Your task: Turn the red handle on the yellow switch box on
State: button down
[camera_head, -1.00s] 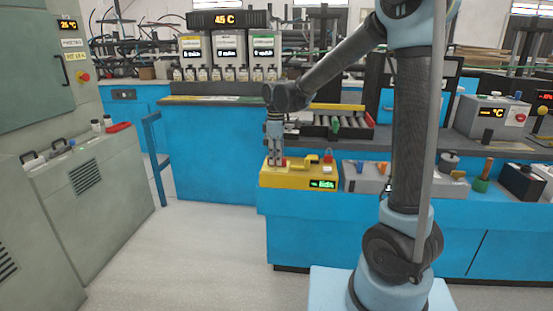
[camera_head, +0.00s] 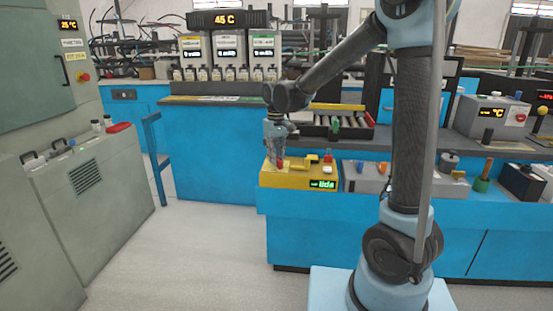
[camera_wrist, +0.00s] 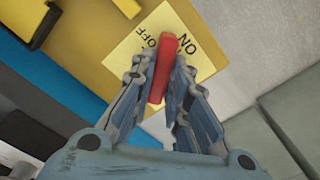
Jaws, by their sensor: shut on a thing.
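The yellow switch box (camera_head: 290,181) sits on the blue bench's front ledge. It also fills the upper part of the wrist view (camera_wrist: 108,62). My gripper (camera_head: 280,164) points down onto its left part. In the wrist view my gripper (camera_wrist: 160,72) is shut on the red handle (camera_wrist: 158,72), with a finger on each side. The handle stands over a pale yellow label (camera_wrist: 130,50) marked OFF on the left and ON on the right. Its far end lies between the two words. The handle's base is partly hidden by the fingers.
A red button (camera_head: 327,158) and a green-lit display (camera_head: 322,184) are on the box's right part. A grey box (camera_head: 364,180) stands close to its right. A roller tray (camera_head: 338,122) lies behind on the bench. The floor in front is clear.

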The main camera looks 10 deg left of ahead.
jog(key=m, duration=0.3)
jog(key=shift+w+m, duration=0.15)
jog(key=shift+m, duration=1.85)
jog(key=c, duration=1.6)
grip_release()
jog(key=shift+o, duration=0.2)
notch_tip(320, 180, up, 12)
